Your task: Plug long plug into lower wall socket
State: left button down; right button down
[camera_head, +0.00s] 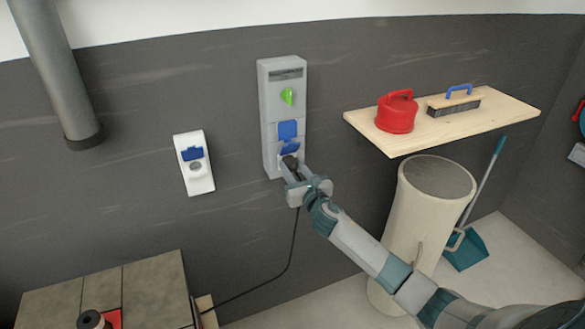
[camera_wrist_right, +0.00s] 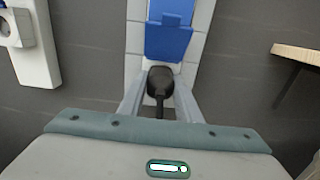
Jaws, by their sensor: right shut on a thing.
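The tall grey wall socket unit (camera_head: 283,115) has a green knob (camera_head: 287,97) and blue flap covers. Its lower socket (camera_head: 289,147) has its blue lid raised. My right gripper (camera_head: 290,169) is at the bottom of this unit, shut on the black plug (camera_wrist_right: 160,82). In the right wrist view the plug sits between the two fingers, right under the blue lid (camera_wrist_right: 168,42), at the socket. Its front end is hidden, so how deep it sits cannot be told. A black cable (camera_head: 292,245) hangs from the plug. My left gripper is out of view.
A smaller white socket (camera_head: 194,163) with a blue lid is on the wall to the left. A wooden shelf (camera_head: 500,107) with a red container (camera_head: 396,112) and a brush is to the right, above a tall cream bin (camera_head: 405,215). A tiled table (camera_head: 150,290) stands lower left.

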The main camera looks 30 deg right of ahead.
jog(key=shift+w+r, duration=0.1)
dwell(0.4)
jog(key=c, duration=1.3)
grip_release()
jog(key=shift+o, duration=0.5)
jog(key=shift+w, duration=0.1)
jog(key=s+b, duration=0.3)
jog(key=s, duration=1.4)
jog(key=shift+s+a+b, duration=0.2)
jog(key=shift+a+b, duration=0.2)
jog(key=shift+a, duration=0.05)
jog(key=shift+f, duration=0.25)
